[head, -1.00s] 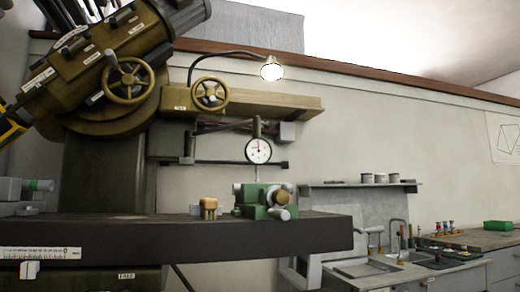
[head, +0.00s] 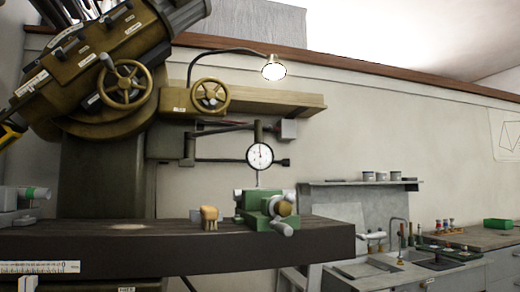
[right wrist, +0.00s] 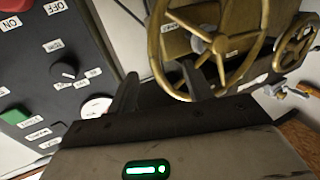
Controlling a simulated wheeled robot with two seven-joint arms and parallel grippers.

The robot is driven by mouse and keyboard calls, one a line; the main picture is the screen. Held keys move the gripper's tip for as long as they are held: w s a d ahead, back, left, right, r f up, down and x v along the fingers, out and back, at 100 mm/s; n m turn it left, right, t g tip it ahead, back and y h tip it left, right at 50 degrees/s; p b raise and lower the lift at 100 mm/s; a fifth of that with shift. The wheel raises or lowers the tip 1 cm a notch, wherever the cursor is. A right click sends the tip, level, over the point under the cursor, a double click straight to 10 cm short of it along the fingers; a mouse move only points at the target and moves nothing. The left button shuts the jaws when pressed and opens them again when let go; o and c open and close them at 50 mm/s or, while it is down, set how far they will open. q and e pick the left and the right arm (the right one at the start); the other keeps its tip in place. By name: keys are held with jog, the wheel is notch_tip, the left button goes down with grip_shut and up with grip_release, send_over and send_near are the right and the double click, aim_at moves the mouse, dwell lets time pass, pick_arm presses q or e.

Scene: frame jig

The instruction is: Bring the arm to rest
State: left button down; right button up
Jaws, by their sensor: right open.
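My right gripper (right wrist: 157,85) shows in the right wrist view with its two dark fingers apart and nothing between them. A large brass handwheel (right wrist: 165,60) lies just beyond the fingers; whether they touch it I cannot tell. A control panel (right wrist: 35,70) with knobs and a green button is on the left of that view. Neither gripper shows in the head view, and my left gripper is in no view.
In the head view the machine carries brass handwheels (head: 147,88) and a dial gauge (head: 260,155). A green vise (head: 252,198) and a small tan block (head: 209,213) sit on the dark machine table (head: 150,262). A counter (head: 470,238) stands at the right.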

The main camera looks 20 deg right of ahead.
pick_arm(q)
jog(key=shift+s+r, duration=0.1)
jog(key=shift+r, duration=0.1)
pick_arm(e)
jog(key=shift+s+d, duration=0.1)
jog(key=shift+s, duration=0.35)
jog(key=shift+r, duration=0.1)
jog(key=shift+s, duration=0.1)
pick_arm(q)
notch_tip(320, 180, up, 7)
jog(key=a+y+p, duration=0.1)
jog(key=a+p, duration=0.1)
jog(key=p, duration=0.7)
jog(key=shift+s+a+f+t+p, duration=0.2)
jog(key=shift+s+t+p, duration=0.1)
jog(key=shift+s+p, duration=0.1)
pick_arm(e)
jog(key=s+f+m+g+h, duration=0.1)
jog(key=s+f+g, duration=0.2)
jog(key=s, duration=0.9)
jog(key=s+f+g+h, duration=0.1)
jog(key=s+f+g, duration=0.2)
jog(key=s, duration=1)
jog(key=shift+s+f+m+h, duration=0.15)
jog(key=shift+s+m+h, duration=0.1)
jog(key=shift+m+h, duration=0.15)
jog(key=shift+d, duration=0.1)
